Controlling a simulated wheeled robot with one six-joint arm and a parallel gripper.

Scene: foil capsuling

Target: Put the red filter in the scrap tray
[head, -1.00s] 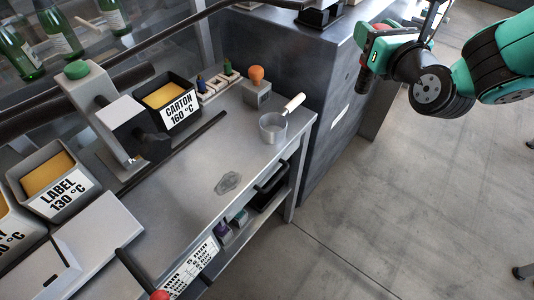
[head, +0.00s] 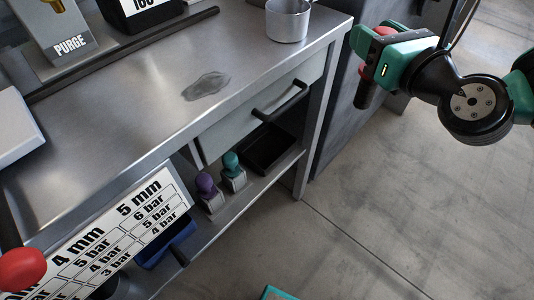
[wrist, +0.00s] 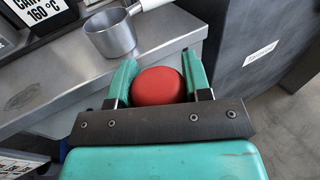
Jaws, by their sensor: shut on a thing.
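The red filter (wrist: 158,86) shows as a rounded red top between the two green fingers of my gripper (wrist: 158,78) in the wrist view. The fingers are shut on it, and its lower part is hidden. In the head view my gripper (head: 366,62) is at the upper right, beyond the bench's right end, with parts of the red thing showing around it. A black open tray (head: 268,150) stands on the shelf under the bench, and a blue tray (head: 165,245) stands further left on that shelf. I cannot tell which is the scrap tray.
The steel bench (head: 130,110) has a metal pot (head: 288,22) near its right corner and a dark stain. A drawer handle (head: 280,98) juts out above the black tray. Purple and teal stamps (head: 207,188) stand beside it. Floor at right is clear.

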